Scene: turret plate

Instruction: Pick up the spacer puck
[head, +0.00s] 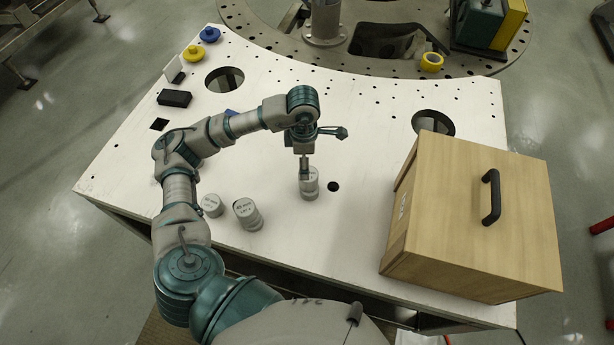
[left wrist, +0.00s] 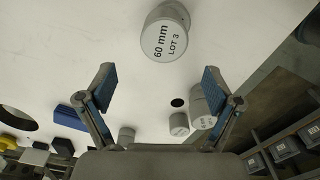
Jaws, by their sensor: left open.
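Several grey cylindrical pucks stand on the white plate (head: 365,130). In the head view one puck (head: 310,186) is just below my left gripper (head: 322,152), beside a small dark hole. Two more, a short puck (head: 212,206) and a taller puck (head: 247,216), stand to its left. In the left wrist view a large puck (left wrist: 165,35) reads "60 mm LOT 3" and lies beyond the fingertips. My left gripper (left wrist: 158,76) is open, with its two blue-padded fingers apart and nothing between them. I cannot tell which puck is the spacer puck from its label alone. My right gripper is not in view.
A wooden box (head: 450,262) with a black handle fills the right of the plate. A black block (head: 174,98), yellow knob (head: 193,53) and blue knob (head: 210,34) sit at the far left. The plate has large cutouts, one (head: 433,123) near the box. The middle is mostly clear.

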